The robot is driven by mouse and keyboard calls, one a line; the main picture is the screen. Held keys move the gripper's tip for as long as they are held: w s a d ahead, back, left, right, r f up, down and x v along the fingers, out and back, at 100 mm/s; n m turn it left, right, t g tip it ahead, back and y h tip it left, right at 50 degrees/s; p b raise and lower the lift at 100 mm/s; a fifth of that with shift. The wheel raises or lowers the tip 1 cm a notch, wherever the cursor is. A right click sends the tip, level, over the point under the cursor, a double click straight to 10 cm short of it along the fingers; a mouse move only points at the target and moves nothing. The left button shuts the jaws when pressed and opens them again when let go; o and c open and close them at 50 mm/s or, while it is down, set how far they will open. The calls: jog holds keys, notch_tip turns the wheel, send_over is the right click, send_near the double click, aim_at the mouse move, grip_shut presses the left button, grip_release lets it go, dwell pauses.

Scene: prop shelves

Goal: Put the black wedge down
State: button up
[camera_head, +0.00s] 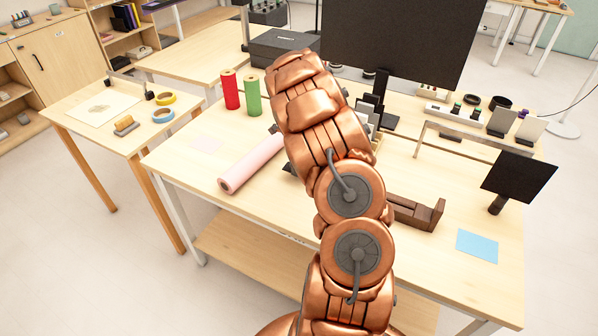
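My copper arm rises through the middle of the head view and covers the centre of the table. My gripper is hidden behind it, so I cannot see its fingers or what they hold. A small dark piece (288,168) shows at the arm's left edge, above or on the table (200,172); I cannot tell whether it is the black wedge or part of my gripper. I cannot make out the black wedge for certain elsewhere.
A pink roll (251,163) lies left of my arm, with red (230,90) and green (252,97) cylinders behind. A brown wooden piece (416,213) lies right. A blue sheet (477,246) and small black screen (518,177) are farther right. Bare tabletop shows at the front left.

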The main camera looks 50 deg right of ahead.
notch_tip(320, 180, down, 2)
jog(key=shift+s+f+p, duration=0.1)
jog(key=shift+f+p, duration=0.1)
jog(key=shift+p, duration=0.55)
jog(key=shift+f, duration=0.5)
jog(key=shift+f, duration=0.1)
jog(key=shift+f, duration=0.1)
jog(key=o, duration=1.1)
jog(key=shift+o, duration=0.2)
